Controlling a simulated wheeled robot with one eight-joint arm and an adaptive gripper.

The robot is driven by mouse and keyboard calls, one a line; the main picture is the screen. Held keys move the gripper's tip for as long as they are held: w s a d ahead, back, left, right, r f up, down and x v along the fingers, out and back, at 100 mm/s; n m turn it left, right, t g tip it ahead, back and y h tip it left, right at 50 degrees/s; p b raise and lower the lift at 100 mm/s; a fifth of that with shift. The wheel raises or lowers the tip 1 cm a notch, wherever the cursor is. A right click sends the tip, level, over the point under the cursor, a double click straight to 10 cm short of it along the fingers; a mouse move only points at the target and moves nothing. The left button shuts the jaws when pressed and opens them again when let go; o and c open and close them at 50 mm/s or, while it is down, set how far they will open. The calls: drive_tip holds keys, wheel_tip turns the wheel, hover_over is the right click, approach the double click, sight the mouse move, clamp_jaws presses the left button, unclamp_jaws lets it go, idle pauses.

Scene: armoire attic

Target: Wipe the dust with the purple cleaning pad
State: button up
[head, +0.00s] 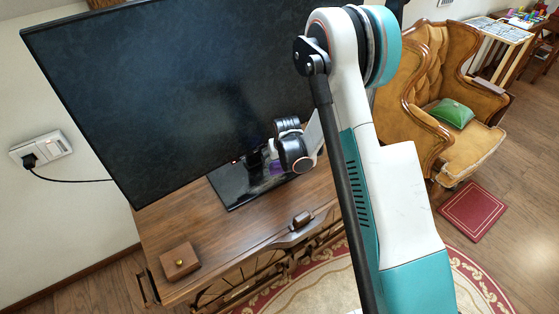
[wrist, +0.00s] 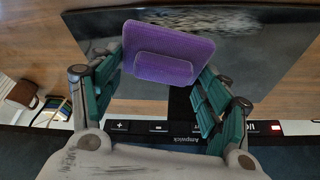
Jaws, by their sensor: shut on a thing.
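My gripper (wrist: 165,75) is shut on the purple cleaning pad (wrist: 175,48), which sits between its green fingers in the wrist view. In the head view my gripper is partly hidden behind my arm, and a small bit of the purple pad (head: 277,169) shows beside the screen's foot. The black television base (wrist: 255,55) lies beyond the pad in the wrist view. A pale grey, streaky dust patch (wrist: 185,17) shows on it, partly hidden by the pad. I cannot tell whether the pad touches the base.
The large black television (head: 170,85) stands close to my gripper; its button strip (wrist: 185,128) crosses the wrist view. The wooden cabinet top (head: 185,222) bears a small wooden box (head: 180,262). An armchair (head: 410,105) with a green cushion (head: 453,113) stands right.

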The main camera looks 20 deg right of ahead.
drive_tip(key=b, duration=0.3)
hover_over(277, 177)
drive_tip(key=s, duration=0.2)
drive_tip(key=shift+w+f, duration=0.2)
drive_tip(key=shift+f, duration=2.8)
drive_tip(key=shift+f, duration=1)
